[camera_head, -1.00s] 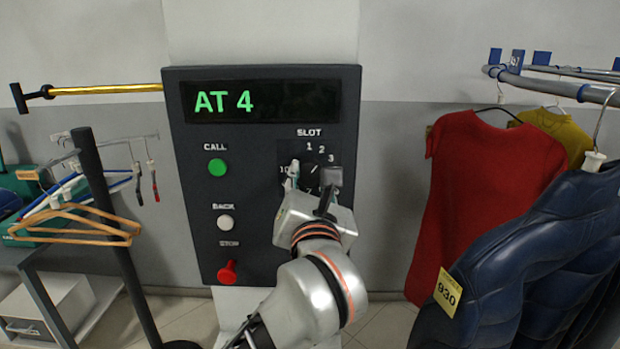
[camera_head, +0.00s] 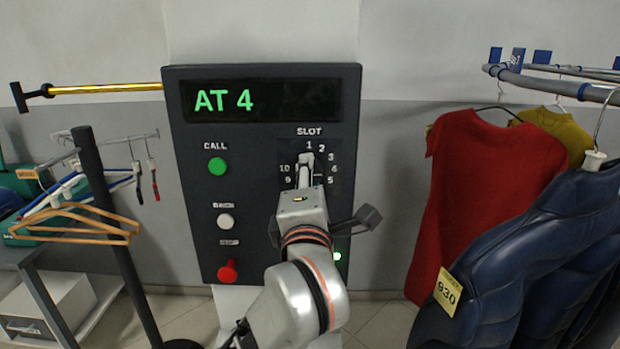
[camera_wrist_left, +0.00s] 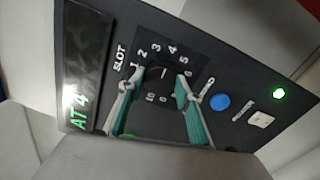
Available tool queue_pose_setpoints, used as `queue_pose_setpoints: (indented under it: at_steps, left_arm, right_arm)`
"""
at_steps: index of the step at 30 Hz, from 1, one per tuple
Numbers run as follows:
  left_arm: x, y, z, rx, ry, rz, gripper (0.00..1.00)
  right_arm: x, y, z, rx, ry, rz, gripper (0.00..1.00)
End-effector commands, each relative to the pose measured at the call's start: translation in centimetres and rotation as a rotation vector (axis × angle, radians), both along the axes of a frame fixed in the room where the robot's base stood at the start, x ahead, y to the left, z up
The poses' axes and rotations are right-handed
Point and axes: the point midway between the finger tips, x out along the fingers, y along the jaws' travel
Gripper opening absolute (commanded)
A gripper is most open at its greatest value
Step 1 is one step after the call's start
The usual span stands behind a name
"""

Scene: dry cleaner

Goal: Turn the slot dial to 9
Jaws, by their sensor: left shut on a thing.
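The slot dial is a dark round knob (camera_wrist_left: 158,90) on the black panel (camera_head: 188,235), ringed by white numbers. Its white mark points toward the 3 and 4 side in the left wrist view. My left gripper (camera_wrist_left: 158,110) has one finger on each side of the knob and is shut on it. In the head view the gripper (camera_head: 304,172) covers the knob and the lower numbers; 1 to 5, 9 and 10 show around it. The display (camera_head: 262,101) reads AT 4 in green. My right gripper is not in view.
Green call (camera_head: 217,167), white back (camera_head: 225,222) and red stop (camera_head: 228,271) buttons line the panel's left. A blue button (camera_wrist_left: 220,102) and lit green lamp (camera_wrist_left: 278,93) lie below the dial. Hangers (camera_head: 75,226) are left; a red garment (camera_head: 485,185) and blue garment (camera_head: 520,260) hang right.

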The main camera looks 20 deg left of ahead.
Motion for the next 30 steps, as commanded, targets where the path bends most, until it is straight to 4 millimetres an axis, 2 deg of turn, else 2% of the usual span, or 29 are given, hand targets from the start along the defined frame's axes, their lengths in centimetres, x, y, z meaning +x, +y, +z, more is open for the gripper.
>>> queue_pose_setpoints:
  at_steps: [30]
  left_arm:
    - [-0.02,0.41,0.36,0.927,0.261,0.008,0.13]
  right_arm:
    - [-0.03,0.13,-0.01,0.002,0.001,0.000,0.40]
